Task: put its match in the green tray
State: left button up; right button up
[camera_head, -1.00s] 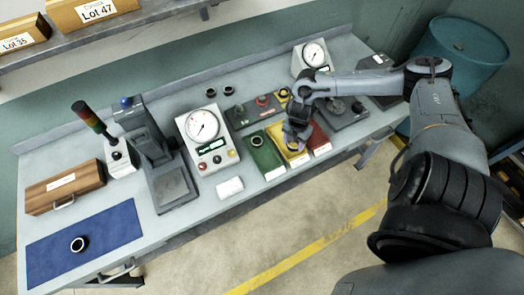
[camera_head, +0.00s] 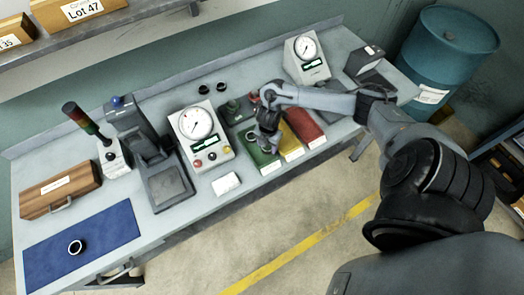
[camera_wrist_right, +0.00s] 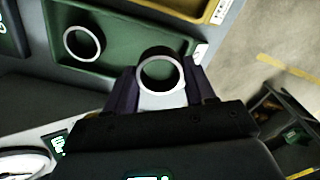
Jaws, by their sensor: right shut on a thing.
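The green tray (camera_head: 258,158) stands at the left end of a row of coloured trays on the bench. One metal ring (camera_wrist_right: 82,59) lies in it, towards the left of the tray in the right wrist view. My right gripper (camera_head: 268,147) is over the green tray (camera_wrist_right: 118,52) in the head view. It is shut on another metal ring (camera_wrist_right: 160,90), which shows between its fingers in the wrist view. I cannot tell whether the held ring touches the tray. A further ring (camera_head: 71,250) lies on the blue mat (camera_head: 112,228). My left gripper is out of view.
The yellow tray (camera_head: 290,147) and red tray (camera_head: 304,127) stand right of the green one. A press (camera_head: 150,150) stands further left.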

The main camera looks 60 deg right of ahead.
aim_at(262, 155)
jog(key=shift+w+a+f, duration=0.25)
jog(key=shift+w+f, duration=0.1)
jog(key=shift+w, duration=0.15)
jog(key=shift+w+a+f, duration=0.2)
jog(key=shift+w+f, duration=0.1)
jog(key=shift+w, duration=0.2)
jog(key=shift+f, duration=2.05)
jog(key=shift+f, duration=0.15)
jog(key=o, duration=0.8)
jog(key=shift+r, duration=0.2)
